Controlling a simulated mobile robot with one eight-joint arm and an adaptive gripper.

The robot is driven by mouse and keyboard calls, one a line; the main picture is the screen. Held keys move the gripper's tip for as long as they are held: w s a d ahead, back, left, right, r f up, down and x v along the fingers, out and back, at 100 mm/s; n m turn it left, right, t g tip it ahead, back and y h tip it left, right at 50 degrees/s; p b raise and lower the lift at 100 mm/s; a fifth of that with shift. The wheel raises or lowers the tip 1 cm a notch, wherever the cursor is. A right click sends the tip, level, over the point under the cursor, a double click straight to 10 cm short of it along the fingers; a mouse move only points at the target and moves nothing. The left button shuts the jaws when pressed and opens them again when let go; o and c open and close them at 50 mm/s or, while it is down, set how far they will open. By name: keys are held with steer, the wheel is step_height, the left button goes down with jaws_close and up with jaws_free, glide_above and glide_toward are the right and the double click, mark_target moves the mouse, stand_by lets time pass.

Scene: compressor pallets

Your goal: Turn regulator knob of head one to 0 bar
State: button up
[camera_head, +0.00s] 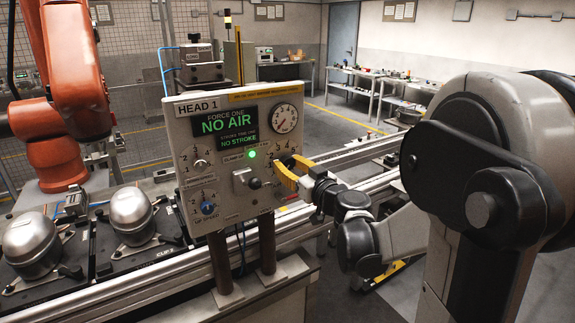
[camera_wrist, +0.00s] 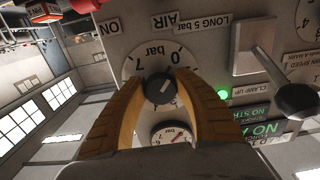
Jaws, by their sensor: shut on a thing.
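The grey HEAD 1 panel (camera_head: 222,165) stands in front of me. Its display reads "NO AIR" and "NO STROKE". In the wrist view, upside down, the dark regulator knob (camera_wrist: 159,88) sits on a round white dial marked "0 bar" (camera_wrist: 167,53). My gripper (camera_wrist: 158,80) has its two yellow fingers closed on the knob, one on each side. The knob's light mark is small, and I cannot tell its exact reading. In the head view my gripper (camera_head: 288,168) is at the panel's right edge and hides most of that knob.
A pressure gauge (camera_head: 284,118) sits above the knob. A lever with a black ball (camera_head: 254,183) is close to the left of my gripper, beside a lit green lamp (camera_head: 252,154). Other knobs, including a blue one (camera_head: 208,208), are on the panel's left. Conveyor rails run below.

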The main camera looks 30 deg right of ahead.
stand_by(0.3)
steer(key=o, duration=1.2)
steer(key=s, duration=1.2)
steer(key=shift+d, duration=0.2)
